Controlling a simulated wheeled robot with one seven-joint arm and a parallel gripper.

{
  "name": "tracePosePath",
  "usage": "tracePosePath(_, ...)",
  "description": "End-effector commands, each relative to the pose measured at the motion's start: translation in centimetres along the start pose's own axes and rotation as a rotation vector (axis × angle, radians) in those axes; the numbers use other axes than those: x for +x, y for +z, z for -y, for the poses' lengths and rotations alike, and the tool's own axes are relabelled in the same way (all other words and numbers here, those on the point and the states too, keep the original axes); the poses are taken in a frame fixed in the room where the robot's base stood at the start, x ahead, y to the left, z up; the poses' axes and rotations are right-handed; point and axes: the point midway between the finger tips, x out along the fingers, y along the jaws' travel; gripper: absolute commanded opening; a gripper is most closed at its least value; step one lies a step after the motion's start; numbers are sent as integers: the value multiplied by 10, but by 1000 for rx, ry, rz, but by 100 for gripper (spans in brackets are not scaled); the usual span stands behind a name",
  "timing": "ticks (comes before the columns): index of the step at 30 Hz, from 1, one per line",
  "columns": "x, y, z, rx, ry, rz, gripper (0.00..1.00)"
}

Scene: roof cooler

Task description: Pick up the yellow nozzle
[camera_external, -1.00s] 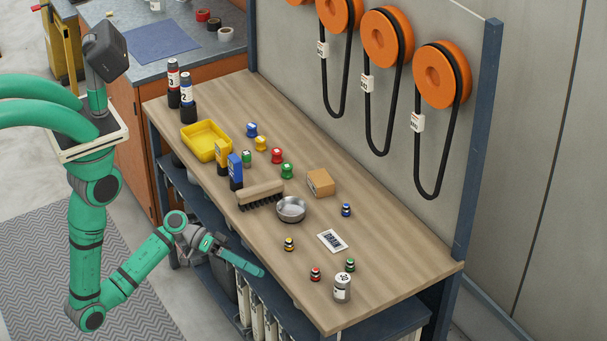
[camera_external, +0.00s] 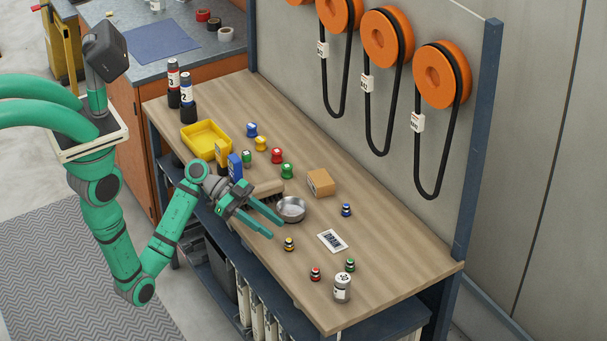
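A small yellow-and-black piece (camera_external: 289,244) stands on the wooden bench, in front of the metal bowl. A larger yellow piece (camera_external: 261,144) stands farther back in a group of coloured pieces. I cannot tell from their shapes which of the two is the nozzle. My gripper (camera_external: 277,230) is open, its two green fingers apart with nothing visible between them. The fingertips point at the small yellow-and-black piece and are a short way up-left of it in the picture. Whether they are at its height is unclear.
The metal bowl (camera_external: 291,209) is close beside the fingers, and the brush (camera_external: 268,187) is partly hidden by my arm. Small blue (camera_external: 346,210), red (camera_external: 315,274) and green (camera_external: 350,264) pieces, a white-labelled can (camera_external: 342,288) and a label card (camera_external: 332,241) stand or lie nearby.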

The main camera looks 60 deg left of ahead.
Motion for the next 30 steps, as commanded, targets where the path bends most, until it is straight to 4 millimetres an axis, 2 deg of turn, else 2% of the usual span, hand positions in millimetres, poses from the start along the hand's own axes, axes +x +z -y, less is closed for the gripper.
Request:
tracePosePath(3, 15, 0, 0, -1, 1, 0, 37)
tracePosePath(11, 33, 0, -2, -2, 0, 0, 37)
tracePosePath(19, 69, 0, -5, -1, 1, 0, 37)
tracePosePath(29, 75, 0, -4, -1, -2, -1, 37)
tracePosePath(30, 75, 0, -4, -1, -2, -1, 30)
